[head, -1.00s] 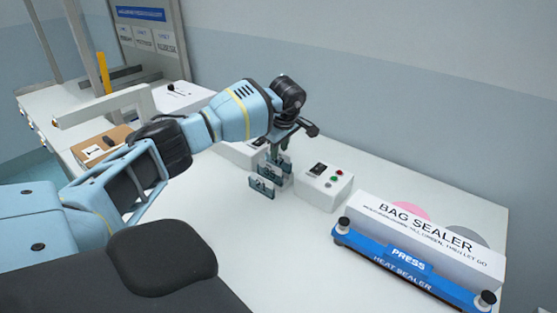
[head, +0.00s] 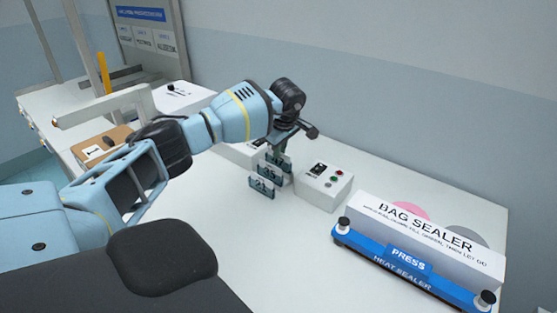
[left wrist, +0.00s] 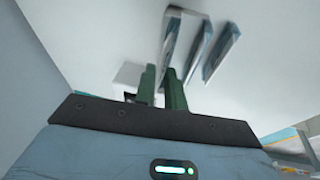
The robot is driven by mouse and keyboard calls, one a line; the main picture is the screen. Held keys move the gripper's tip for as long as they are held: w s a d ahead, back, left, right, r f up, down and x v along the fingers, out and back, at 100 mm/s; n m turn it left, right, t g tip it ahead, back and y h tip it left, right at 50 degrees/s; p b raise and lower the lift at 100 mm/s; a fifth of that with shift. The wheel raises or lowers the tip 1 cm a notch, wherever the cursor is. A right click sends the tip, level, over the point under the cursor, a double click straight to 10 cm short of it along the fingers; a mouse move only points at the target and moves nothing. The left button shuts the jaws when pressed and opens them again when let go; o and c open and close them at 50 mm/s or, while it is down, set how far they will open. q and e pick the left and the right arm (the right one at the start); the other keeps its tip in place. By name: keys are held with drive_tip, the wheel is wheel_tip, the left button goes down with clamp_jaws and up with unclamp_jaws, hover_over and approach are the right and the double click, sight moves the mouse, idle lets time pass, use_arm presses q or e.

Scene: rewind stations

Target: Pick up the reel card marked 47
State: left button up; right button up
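Several upright reel cards stand in a row on the white table in the head view. The front card (head: 262,187) seems to read 21 and the middle card (head: 269,173) seems to read 35. The back card (head: 278,160) is partly covered by my left gripper; its number seems to end in 7. My left gripper (head: 283,150) points down at this back card. In the left wrist view its green fingers (left wrist: 160,84) are a narrow gap apart, with the nearest card (left wrist: 171,38) reaching to the gap. I cannot tell whether they press on it. My right gripper is out of view.
A blue and white bag sealer (head: 415,245) lies further right. A brown box (head: 98,147) is at the left. The table in front of the cards is clear.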

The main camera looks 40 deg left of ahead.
use_arm(q)
clamp_jaws()
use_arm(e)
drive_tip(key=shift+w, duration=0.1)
use_arm(q)
drive_tip(key=shift+r, duration=0.1)
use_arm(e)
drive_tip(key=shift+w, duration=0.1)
use_arm(q)
drive_tip(key=shift+r, duration=0.1)
